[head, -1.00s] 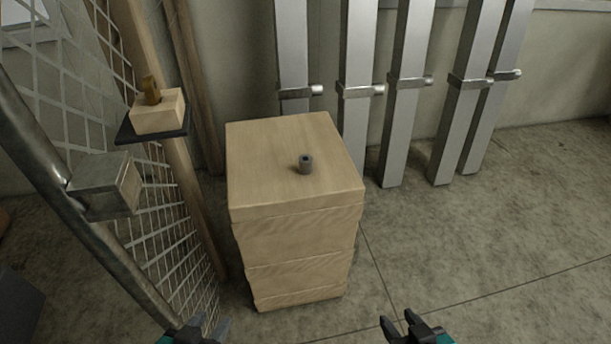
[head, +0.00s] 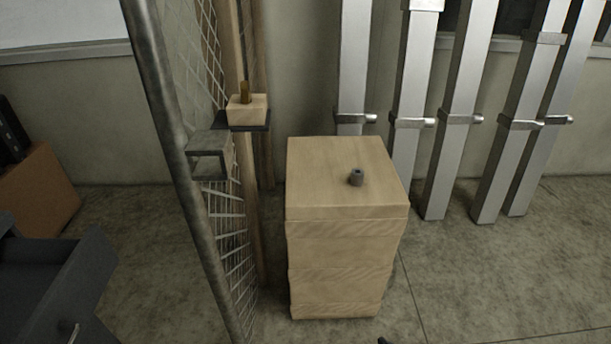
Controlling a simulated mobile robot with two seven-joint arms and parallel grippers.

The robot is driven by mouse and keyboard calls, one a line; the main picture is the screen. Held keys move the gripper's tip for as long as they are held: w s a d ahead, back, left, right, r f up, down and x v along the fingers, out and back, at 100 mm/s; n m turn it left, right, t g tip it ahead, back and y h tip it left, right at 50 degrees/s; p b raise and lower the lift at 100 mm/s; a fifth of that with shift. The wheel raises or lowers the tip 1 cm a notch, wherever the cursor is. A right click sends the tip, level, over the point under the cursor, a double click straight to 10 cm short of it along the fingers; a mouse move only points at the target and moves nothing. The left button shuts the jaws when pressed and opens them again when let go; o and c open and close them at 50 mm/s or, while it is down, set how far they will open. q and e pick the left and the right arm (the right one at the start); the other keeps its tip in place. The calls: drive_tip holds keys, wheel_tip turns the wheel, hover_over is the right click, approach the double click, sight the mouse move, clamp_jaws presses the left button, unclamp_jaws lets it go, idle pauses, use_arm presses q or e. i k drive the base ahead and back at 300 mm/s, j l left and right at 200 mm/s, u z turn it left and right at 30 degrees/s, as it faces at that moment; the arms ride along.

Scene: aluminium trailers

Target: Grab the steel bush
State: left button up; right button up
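The steel bush (head: 356,177) is a small dark grey hollow cylinder. It stands upright on the top of a light wooden block stand (head: 335,160), right of the middle of that top. Nothing touches it. My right gripper shows only as a small dark tip (head: 383,341) at the bottom edge, well below and in front of the stand; its opening cannot be seen. My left gripper is out of view.
A mesh gate with a metal frame (head: 172,130) stands close left of the stand. A small shelf holds a wooden block (head: 246,110) with a brown peg. Aluminium posts (head: 455,120) lean on the back wall. A dark open bin (head: 65,285) is at lower left. Floor at right is clear.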

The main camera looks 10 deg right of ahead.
sight(357, 176)
drive_tip(key=u, duration=1.5)
drive_tip(key=l+u, duration=0.2)
drive_tip(key=u, duration=0.3)
drive_tip(key=k+l+u, duration=0.15)
drive_tip(key=u, duration=0.35)
drive_tip(key=k+l, duration=0.3)
drive_tip(key=l, duration=0.15)
drive_tip(key=k+l, duration=0.3)
drive_tip(key=l, duration=0.15)
drive_tip(key=k+l, duration=0.3)
drive_tip(key=l, duration=0.15)
drive_tip(key=k+l, duration=0.35)
drive_tip(key=l, duration=0.15)
drive_tip(key=k+l, duration=0.3)
drive_tip(key=l, duration=0.15)
